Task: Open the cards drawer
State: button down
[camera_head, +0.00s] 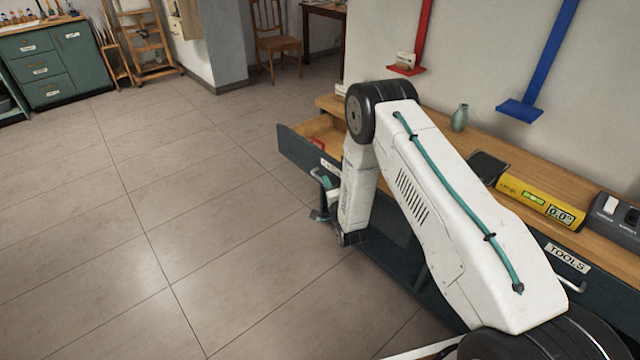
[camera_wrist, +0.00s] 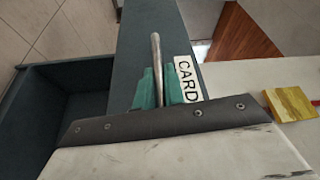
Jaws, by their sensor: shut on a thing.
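The cards drawer (camera_head: 296,146) stands pulled out from the bench at its far end, with its wooden inside and part of a red thing (camera_head: 318,143) showing. Its dark front also shows in the wrist view (camera_wrist: 137,38), with a white label (camera_wrist: 185,80) reading "CARD", partly cut off by my gripper. The drawer's metal bar handle (camera_wrist: 156,55) runs between the teal fingers of my gripper (camera_wrist: 157,88), which are shut on it. In the head view my gripper (camera_head: 326,188) is at the drawer front, and my arm hides part of the drawer.
The wooden bench top (camera_head: 515,208) holds a green vase (camera_head: 460,117), a yellow level (camera_head: 535,199) and a dark switch box (camera_head: 615,218). A shut tools drawer (camera_head: 545,268) lies nearer. The tiled floor (camera_head: 130,220) left of the drawer is clear.

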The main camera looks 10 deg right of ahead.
jog(key=shift+s+a+f, duration=0.1)
jog(key=shift+s+a, duration=0.05)
jog(key=c, duration=1.5)
grip_release()
jog(key=s, duration=0.7)
jog(key=shift+s+d+f, duration=0.25)
jog(key=shift+s+d, duration=0.1)
jog(key=shift+d, duration=0.05)
jog(key=shift+a, duration=0.1)
